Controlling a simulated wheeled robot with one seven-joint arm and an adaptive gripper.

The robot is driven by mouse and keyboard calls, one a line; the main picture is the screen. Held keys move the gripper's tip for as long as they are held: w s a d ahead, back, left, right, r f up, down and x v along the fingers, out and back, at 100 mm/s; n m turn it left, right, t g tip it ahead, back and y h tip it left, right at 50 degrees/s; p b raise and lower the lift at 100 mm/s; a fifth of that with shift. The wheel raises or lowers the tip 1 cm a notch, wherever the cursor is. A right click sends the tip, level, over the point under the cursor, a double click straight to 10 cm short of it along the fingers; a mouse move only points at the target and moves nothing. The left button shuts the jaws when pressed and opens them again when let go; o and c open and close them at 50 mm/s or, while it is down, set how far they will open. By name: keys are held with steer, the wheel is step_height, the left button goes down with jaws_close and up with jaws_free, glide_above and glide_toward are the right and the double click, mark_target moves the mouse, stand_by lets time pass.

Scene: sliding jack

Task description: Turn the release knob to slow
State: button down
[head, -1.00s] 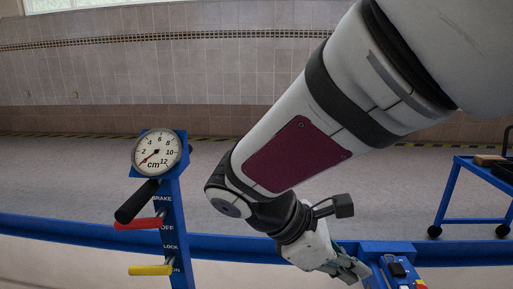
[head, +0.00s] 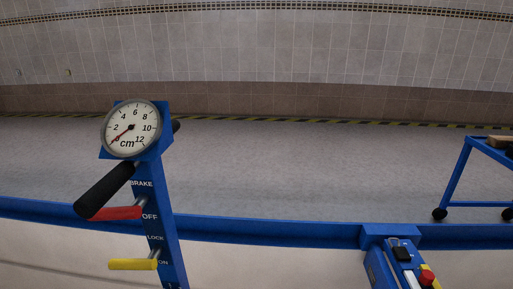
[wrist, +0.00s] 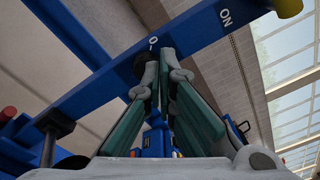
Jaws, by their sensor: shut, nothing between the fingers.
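A blue post carries a round cm gauge (head: 131,128), a black-gripped lever (head: 104,190), a red lever (head: 117,213) and a yellow lever (head: 133,264), with BRAKE, OFF, LOCK and ON labels. In the wrist view a dark round knob (wrist: 137,67) sits on the blue post (wrist: 190,35), beside a small white "0"-like mark. I cannot read its setting or confirm that it is the release knob. My gripper (wrist: 167,53) is shut and empty, its fingertips close to the knob and partly covering it. Whether they touch is unclear. My gripper is outside the head view.
A blue box (head: 390,236) with a black switch and a red button stands on the blue rail (head: 290,226) at the right. A blue wheeled cart (head: 470,170) stands further back at the right edge. The floor between post and cart looks clear.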

steer(key=w+f+n, duration=0.1)
steer(key=w, duration=0.5)
steer(key=shift+a+f+y, duration=0.3)
steer(key=shift+y, duration=0.1)
steer(key=shift+w, duration=0.15)
steer(key=shift+d+f, duration=0.15)
steer(key=shift+d, duration=0.1)
stand_by(0.5)
steer(key=shift+a, duration=0.15)
steer(key=s+a, duration=0.1)
steer(key=s, duration=0.5)
steer(key=shift+s, duration=0.15)
stand_by(0.4)
